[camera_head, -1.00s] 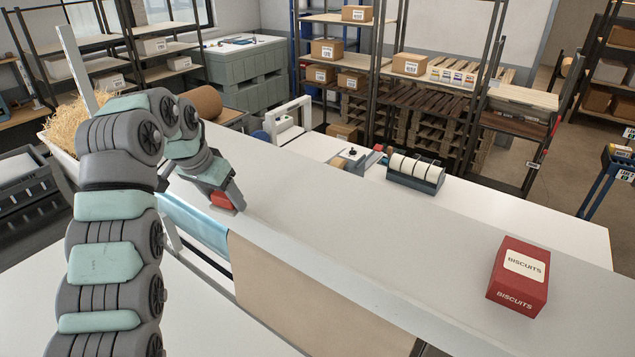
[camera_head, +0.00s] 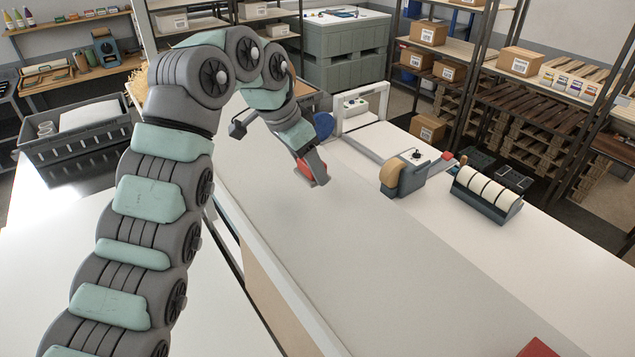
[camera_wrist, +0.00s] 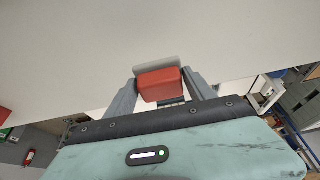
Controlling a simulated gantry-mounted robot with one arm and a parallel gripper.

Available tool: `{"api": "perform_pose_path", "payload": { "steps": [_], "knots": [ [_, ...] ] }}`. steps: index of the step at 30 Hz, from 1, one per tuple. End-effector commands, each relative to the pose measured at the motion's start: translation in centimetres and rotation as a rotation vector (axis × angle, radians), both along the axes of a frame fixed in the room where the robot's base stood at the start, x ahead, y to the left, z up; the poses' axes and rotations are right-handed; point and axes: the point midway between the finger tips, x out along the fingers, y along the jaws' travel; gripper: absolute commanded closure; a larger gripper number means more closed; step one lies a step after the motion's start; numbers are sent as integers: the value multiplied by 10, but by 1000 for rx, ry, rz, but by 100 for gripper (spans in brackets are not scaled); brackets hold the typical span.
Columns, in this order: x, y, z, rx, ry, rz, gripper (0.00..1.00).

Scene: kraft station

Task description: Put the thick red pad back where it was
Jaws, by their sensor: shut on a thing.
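The thick red pad (camera_wrist: 160,85) is a small red block held between the two fingers of my gripper (camera_wrist: 162,92) in the wrist view. A grey strip shows along its far side. In the head view my gripper (camera_head: 314,176) is shut on the red pad (camera_head: 321,178), over the left part of the long pale worktop. I cannot tell whether the pad touches the surface.
The worktop (camera_head: 330,240) is bare around my gripper. A tan tape dispenser (camera_head: 403,176) and a rack of white rolls (camera_head: 487,194) stand to the right. A corner of a red box (camera_head: 537,349) shows at bottom right. A dark crate (camera_head: 75,135) stands at left.

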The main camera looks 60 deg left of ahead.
Motion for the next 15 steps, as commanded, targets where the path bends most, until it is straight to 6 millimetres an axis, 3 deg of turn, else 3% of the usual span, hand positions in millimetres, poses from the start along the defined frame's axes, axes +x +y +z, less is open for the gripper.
{"api": "perform_pose_path", "payload": {
  "steps": [15],
  "knots": [
    [1, -1, -47, -1, -1, -2, 81]
  ]
}}
